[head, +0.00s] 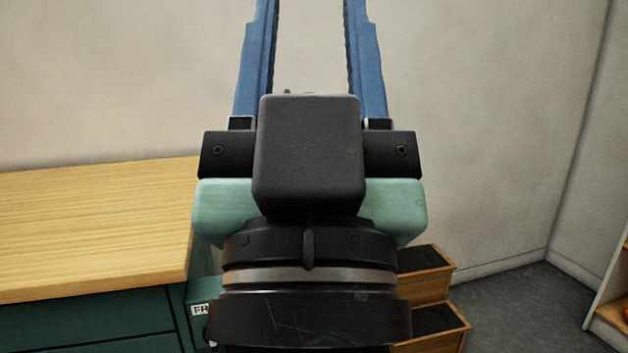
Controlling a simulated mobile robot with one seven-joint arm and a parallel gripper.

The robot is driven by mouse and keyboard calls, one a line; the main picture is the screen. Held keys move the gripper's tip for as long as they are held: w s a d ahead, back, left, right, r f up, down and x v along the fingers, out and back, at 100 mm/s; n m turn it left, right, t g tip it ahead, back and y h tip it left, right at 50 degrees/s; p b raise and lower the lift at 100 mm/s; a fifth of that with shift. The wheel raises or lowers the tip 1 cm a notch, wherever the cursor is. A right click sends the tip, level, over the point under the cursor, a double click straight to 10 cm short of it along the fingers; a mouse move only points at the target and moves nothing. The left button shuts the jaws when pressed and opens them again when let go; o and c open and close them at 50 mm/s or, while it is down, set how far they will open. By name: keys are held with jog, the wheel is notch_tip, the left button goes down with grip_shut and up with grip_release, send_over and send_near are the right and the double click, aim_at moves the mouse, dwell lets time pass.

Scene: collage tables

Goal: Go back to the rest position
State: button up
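My gripper (309,20) fills the middle of the head view, pointing up and away. Its two blue fingers stand well apart, and bare wall shows between them. The gripper is open, and nothing shows between the visible parts of the fingers. The fingertips are cut off by the top edge of the view. The black and green gripper body and the wrist hide what lies behind them.
A wooden-topped table (90,220) with a dark green drawer front (90,325) stands at left. Wooden steps with black treads (430,290) are at lower right. A shelf (612,300) is at the right edge. Grey floor (530,310) between them is clear.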

notch_tip(320, 180, up, 30)
jog(key=p, duration=2.9)
jog(key=shift+s, duration=0.4)
jog(key=shift+r, duration=0.1)
